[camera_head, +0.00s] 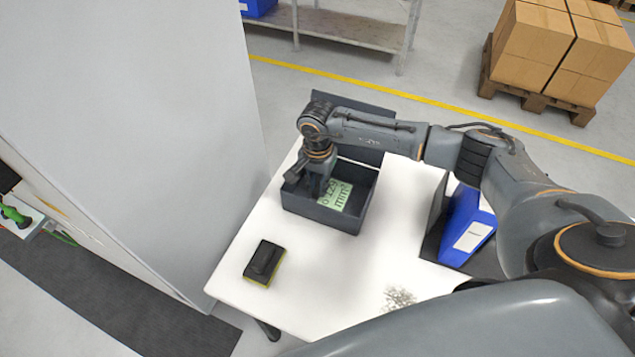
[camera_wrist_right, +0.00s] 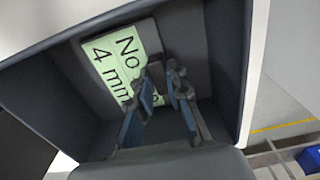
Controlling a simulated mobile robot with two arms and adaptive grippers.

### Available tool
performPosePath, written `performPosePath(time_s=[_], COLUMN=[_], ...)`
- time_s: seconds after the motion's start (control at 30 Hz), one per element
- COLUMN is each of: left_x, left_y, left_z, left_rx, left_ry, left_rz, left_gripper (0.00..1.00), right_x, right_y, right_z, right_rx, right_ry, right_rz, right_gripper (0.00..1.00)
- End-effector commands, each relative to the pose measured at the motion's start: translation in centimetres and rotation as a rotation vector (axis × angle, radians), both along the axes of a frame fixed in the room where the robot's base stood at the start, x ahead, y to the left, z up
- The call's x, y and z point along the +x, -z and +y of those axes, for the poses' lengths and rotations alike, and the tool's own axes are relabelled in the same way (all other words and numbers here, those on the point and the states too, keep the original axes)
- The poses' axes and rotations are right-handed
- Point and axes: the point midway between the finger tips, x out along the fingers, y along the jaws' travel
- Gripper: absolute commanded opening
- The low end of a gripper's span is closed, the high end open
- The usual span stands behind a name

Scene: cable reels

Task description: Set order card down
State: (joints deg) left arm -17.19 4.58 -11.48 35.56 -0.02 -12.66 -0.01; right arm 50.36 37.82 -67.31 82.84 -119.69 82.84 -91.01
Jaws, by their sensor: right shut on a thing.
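The order card (camera_head: 338,194) is pale green with dark print. It is inside a dark grey open box (camera_head: 325,216) on the white table (camera_head: 243,232). My right gripper (camera_head: 319,191) reaches down into the box and is shut on the card's edge. In the right wrist view, the card (camera_wrist_right: 112,62) lies near the box floor, beside the box wall (camera_wrist_right: 229,60). The fingers of the right gripper (camera_wrist_right: 160,92) cover part of its print. I cannot tell whether the card rests fully on the floor. My left gripper is not in view.
A black and yellow block (camera_head: 264,262) lies on the table in front of the box. A blue bin (camera_head: 468,226) stands on the right. A grey speckled patch (camera_head: 398,298) lies near the front edge. A tall pale panel (camera_head: 150,120) rises left of the table.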

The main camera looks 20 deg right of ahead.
Motion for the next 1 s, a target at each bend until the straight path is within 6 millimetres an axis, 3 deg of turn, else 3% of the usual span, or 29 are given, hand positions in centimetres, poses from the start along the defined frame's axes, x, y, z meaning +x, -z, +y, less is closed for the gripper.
performPosePath(time_s=[0.33, 0.37, 0.47, 0.8, 1.0], left_x=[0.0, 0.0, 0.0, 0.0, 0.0], left_y=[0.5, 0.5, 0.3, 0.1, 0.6], left_z=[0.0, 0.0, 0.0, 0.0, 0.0], left_rx=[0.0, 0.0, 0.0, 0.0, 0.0], left_ry=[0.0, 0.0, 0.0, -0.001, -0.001], left_rz=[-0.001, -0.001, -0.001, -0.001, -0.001], left_gripper=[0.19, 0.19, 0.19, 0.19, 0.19], right_x=[0.1, 0.1, 0.1, 0.1, 0.2], right_y=[0.4, 0.4, 0.3, 0.1, -2.1], right_z=[0.0, 0.0, 0.0, 0.0, 0.0], right_rx=[0.001, 0.001, 0.0, 0.001, 0.001], right_ry=[0.0, -0.001, 0.0, 0.0, -0.001], right_rz=[-0.002, -0.002, -0.001, -0.002, -0.007], right_gripper=[0.0, 0.18, 0.39, 0.39, 0.39])
